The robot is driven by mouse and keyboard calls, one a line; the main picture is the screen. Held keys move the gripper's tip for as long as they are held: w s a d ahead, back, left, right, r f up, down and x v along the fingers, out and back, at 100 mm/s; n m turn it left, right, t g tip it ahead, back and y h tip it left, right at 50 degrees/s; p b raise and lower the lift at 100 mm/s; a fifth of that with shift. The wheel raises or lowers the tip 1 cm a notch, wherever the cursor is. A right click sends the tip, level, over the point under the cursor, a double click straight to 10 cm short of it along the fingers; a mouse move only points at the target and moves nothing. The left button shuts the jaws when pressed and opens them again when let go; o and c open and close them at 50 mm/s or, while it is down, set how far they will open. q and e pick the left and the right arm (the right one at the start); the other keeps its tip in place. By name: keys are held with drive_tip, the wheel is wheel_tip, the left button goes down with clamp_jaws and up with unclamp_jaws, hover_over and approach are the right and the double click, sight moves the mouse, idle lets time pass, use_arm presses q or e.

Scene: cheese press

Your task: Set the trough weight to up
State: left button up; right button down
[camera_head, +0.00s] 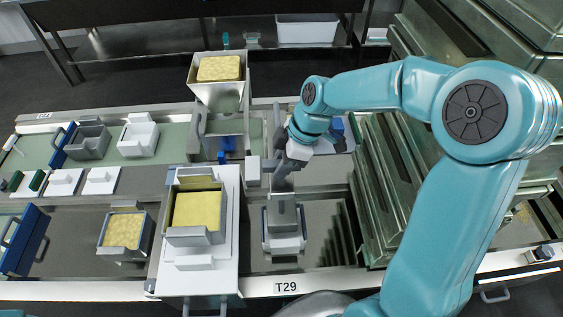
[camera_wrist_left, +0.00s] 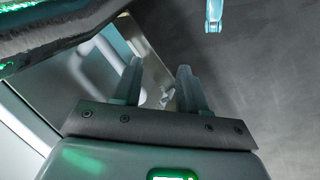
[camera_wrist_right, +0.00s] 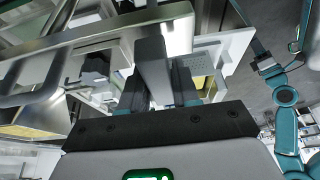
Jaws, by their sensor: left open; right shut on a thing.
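My right gripper (camera_head: 283,168) is over the middle of the station marked T29. In the right wrist view its fingers (camera_wrist_right: 157,85) are closed on a grey bar (camera_wrist_right: 152,62). Below it in the head view, a grey block (camera_head: 283,214) sits in a pale holder (camera_head: 284,243); I take this block for the trough weight. I cannot tell whether the held bar is joined to the block. My left gripper (camera_wrist_left: 157,88) is open and empty in the left wrist view, and does not show in the head view.
Left of the right gripper, a white platform (camera_head: 202,262) bears a mould with a yellow cheese block (camera_head: 197,211). A hopper (camera_head: 220,92) with yellow contents stands behind. Stacked greenish metal boxes (camera_head: 388,190) close off the right side. Smaller moulds (camera_head: 138,138) stand at left.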

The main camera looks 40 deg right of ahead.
wheel_tip(320, 180, up, 13)
drive_tip(key=p, duration=0.5)
drive_tip(key=shift+f, duration=0.15)
drive_tip(key=c, duration=0.9)
unclamp_jaws()
drive_tip(key=shift+f, duration=0.1)
drive_tip(key=v, duration=1.6)
drive_tip(key=shift+s+b, duration=0.1)
drive_tip(key=shift+b, duration=0.2)
